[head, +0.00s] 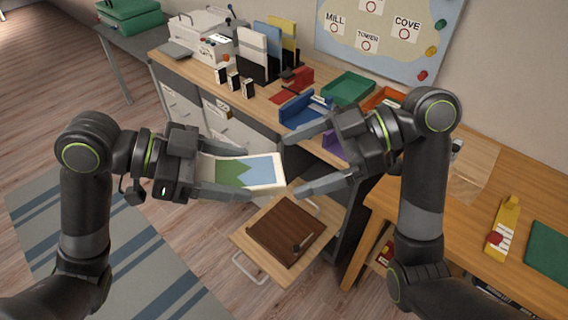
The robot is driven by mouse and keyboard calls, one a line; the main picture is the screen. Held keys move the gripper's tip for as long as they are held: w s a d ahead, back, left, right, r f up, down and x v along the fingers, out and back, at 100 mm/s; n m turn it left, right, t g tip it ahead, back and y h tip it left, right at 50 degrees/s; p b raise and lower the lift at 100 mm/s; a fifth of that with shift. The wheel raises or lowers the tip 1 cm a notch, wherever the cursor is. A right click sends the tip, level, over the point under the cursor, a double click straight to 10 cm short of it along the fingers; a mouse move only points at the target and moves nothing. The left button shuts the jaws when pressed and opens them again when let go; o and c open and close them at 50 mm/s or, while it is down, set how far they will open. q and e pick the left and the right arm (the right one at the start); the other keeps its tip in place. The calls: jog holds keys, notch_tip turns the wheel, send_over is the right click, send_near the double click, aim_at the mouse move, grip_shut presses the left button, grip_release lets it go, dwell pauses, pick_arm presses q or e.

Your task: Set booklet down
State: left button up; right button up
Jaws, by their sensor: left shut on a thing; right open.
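The booklet (262,172) has a cream border and a green and blue picture. My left gripper (262,171) is shut on it and holds it level in the air, over the floor in front of the desk. The left end of the booklet is hidden inside the jaws. My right gripper (290,165) is open and empty, with its fingers pointing left toward the booklet's right end. I cannot tell whether they touch it.
Below is a pulled-out wooden board (240,238) bearing a dark brown case (288,228). The desk behind holds a blue tray (300,112), a green tray (348,88) and a file rack (258,68). A side table (470,220) stands right. Open floor (200,245) lies left.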

aim_at(281, 168)
jog(key=shift+x, duration=1.95)
jog(key=c, duration=0.9)
pick_arm(q)
jog(key=o, duration=1.1)
pick_arm(e)
jog(key=shift+c, duration=0.9)
pick_arm(q)
jog(key=shift+a+r, duration=0.2)
jog(key=shift+a, duration=0.5)
jog(key=shift+v, duration=5.3)
